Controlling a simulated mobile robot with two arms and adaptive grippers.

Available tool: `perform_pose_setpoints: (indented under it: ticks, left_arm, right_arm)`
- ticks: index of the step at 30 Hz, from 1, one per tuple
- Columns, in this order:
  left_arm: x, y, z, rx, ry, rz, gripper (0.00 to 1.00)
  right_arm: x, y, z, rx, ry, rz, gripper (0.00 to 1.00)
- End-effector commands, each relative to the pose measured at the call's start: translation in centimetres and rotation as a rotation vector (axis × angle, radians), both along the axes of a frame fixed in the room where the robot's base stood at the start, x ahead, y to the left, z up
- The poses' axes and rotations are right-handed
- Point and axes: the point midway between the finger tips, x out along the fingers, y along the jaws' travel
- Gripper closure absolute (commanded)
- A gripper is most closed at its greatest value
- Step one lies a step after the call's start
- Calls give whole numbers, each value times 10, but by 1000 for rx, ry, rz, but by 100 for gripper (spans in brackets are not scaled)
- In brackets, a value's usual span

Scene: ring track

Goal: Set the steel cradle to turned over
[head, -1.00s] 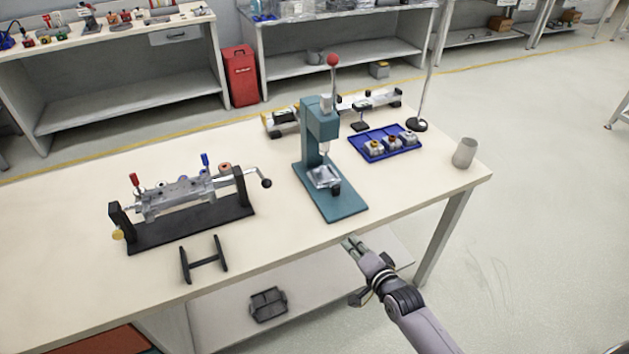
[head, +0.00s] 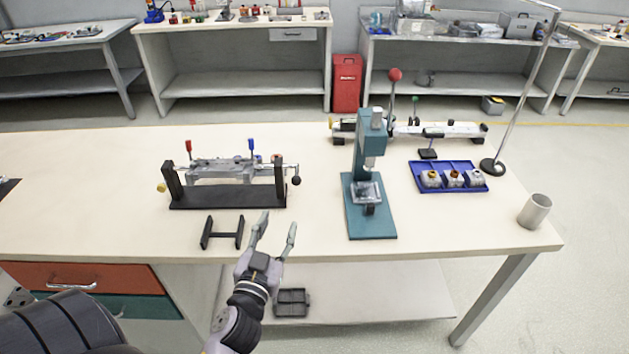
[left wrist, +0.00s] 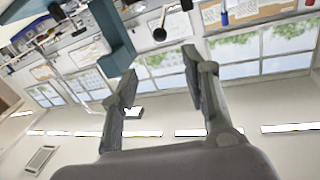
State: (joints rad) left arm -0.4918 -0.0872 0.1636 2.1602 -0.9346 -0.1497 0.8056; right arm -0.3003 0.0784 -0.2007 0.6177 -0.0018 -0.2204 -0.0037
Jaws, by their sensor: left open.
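The steel cradle (head: 222,169) is a grey metal body carried between two black uprights on a black base (head: 228,197). A red handle (head: 188,148) and a blue handle (head: 251,146) point up from it. A dark ball knob (head: 296,180) is at its right end and a yellow knob (head: 161,187) at its left. My left gripper (head: 279,219) is open and empty, in front of the base and below the ball knob in the picture, apart from the cradle. Its spread fingers also show in the left wrist view (left wrist: 159,65). My right gripper is not in view.
A black H-shaped stand (head: 222,233) lies left of my left gripper. A teal press (head: 369,206) stands to the right. A blue tray (head: 448,190) with several parts and a grey cup (head: 535,210) are further right. The tabletop (head: 80,210) left of the cradle is mostly clear.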

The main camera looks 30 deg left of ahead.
Motion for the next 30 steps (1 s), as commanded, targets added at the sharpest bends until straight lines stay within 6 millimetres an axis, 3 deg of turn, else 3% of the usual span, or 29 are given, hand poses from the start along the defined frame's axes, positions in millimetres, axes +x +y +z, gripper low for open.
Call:
perform_pose_setpoints:
  ticks: [18, 24, 30]
  left_arm:
    - [123, 38, 2, 0, -1, -1, 57]
    - [148, 46, 1, 1, 1, -1, 57]
    - [156, 48, 0, -2, 2, -1, 57]
  right_arm:
    - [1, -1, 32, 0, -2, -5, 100]
    - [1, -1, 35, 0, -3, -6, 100]
    - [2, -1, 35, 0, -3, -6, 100]
